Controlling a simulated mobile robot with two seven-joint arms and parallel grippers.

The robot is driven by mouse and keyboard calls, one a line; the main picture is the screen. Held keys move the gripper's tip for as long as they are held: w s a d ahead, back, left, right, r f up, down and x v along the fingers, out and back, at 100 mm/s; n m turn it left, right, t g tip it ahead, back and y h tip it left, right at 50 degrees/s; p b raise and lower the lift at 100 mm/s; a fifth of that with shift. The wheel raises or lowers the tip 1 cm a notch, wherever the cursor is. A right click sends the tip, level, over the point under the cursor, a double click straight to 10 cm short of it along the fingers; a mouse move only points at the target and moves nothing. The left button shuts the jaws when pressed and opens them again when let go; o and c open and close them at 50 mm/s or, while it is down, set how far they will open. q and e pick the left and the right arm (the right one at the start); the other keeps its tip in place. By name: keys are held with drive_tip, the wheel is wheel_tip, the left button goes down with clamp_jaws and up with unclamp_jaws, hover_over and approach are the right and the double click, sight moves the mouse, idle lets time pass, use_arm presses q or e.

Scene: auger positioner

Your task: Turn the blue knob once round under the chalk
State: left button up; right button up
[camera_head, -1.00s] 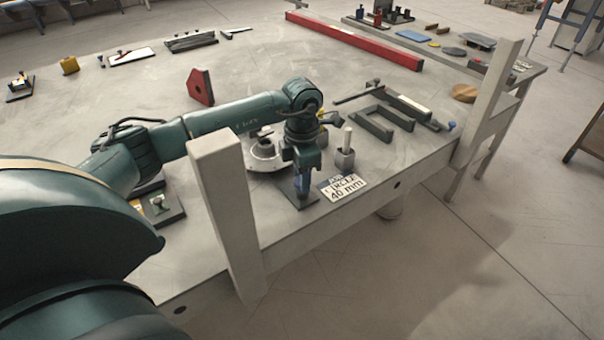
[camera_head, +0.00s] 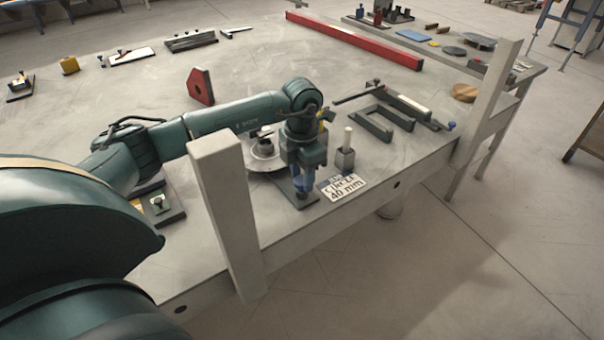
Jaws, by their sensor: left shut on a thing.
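My left gripper (camera_head: 303,186) points down at the table's front edge, shut on the blue knob (camera_head: 302,193), which is mostly hidden between its fingers. The knob sits over a dark grey base plate (camera_head: 309,202). A round pale disc (camera_head: 263,166) with a hub lies just behind and left of the gripper, partly covered by my wrist. A white stick that looks like the chalk (camera_head: 348,136) stands upright in a small grey block (camera_head: 345,159), right of the gripper and apart from it. My right gripper is not in view.
A "40 mm" sign (camera_head: 343,187) lies right of the knob. Pale posts (camera_head: 228,220) and (camera_head: 490,98) rise at the table's front edge. Grey angle pieces (camera_head: 385,119) lie further right. A red bar (camera_head: 352,40) and a red block (camera_head: 200,86) are behind.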

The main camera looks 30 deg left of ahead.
sight(302, 180)
use_arm(q)
drive_tip(key=o, duration=1)
wheel_tip(302, 180, up, 13)
drive_tip(key=shift+r, duration=0.15)
